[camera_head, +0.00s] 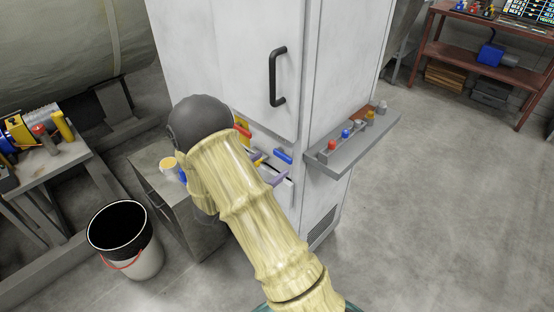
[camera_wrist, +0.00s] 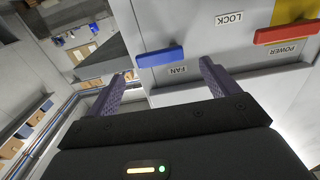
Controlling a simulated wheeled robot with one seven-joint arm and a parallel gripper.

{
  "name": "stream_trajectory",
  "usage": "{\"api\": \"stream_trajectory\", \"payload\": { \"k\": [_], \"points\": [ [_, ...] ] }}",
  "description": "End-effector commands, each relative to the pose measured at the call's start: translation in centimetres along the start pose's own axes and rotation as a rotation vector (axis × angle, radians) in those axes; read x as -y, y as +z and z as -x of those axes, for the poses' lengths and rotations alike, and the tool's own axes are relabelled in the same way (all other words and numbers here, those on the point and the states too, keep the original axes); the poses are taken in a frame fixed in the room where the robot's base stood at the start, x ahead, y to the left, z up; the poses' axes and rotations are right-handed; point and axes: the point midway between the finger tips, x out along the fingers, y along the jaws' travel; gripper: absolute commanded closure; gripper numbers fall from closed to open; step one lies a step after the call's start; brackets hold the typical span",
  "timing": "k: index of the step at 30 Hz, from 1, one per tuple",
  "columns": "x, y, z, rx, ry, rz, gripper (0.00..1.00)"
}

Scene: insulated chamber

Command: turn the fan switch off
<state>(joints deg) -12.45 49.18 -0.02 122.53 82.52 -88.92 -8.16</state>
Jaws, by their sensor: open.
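The fan switch is a blue bar lever (camera_wrist: 160,56) on the light panel, beside the label FAN, which appears upside down in the wrist view. The lever lies nearly level there, and also shows in the head view (camera_head: 283,156) on the cabinet front. My gripper (camera_wrist: 163,70) is open, its two purple fingers apart on either side of the FAN label, with the blue lever just beyond the tips. I cannot tell whether a finger touches it. In the head view my arm hides most of the panel, and my gripper (camera_head: 267,168) shows only partly.
A red lever (camera_wrist: 286,34) labelled POWER sits right of the blue one in the wrist view, with a LOCK label (camera_wrist: 229,19) between. The white cabinet (camera_head: 240,60) has a black door handle (camera_head: 277,77) and a side shelf (camera_head: 352,142) with small items. A bucket (camera_head: 126,240) stands left.

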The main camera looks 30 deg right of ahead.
Motion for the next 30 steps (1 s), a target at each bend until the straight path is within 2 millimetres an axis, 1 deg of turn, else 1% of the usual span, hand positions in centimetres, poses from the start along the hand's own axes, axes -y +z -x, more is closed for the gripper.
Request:
{"api": "stream_trajectory", "payload": {
  "k": [1,3,7,11,18,20,21,25,30],
  "points": [
    [-0.1,0.0,-1.0,-0.001,0.005,0.0,0.13],
    [-0.1,0.0,-2.1,-0.001,0.005,0.0,0.13],
    [-0.1,0.0,-3.6,-0.001,0.003,0.0,0.13],
    [0.0,0.0,-4.2,-0.001,0.0,0.001,0.13],
    [0.0,0.0,-4.2,-0.001,0.0,0.001,0.13],
    [0.0,0.0,-4.2,-0.001,0.0,0.001,0.24],
    [0.0,0.0,-4.2,-0.001,0.0,0.001,0.32],
    [0.0,0.0,-4.2,-0.001,0.0,0.001,0.57],
    [-0.1,0.0,-4.2,0.0,0.0,-0.002,0.57]
  ]
}}
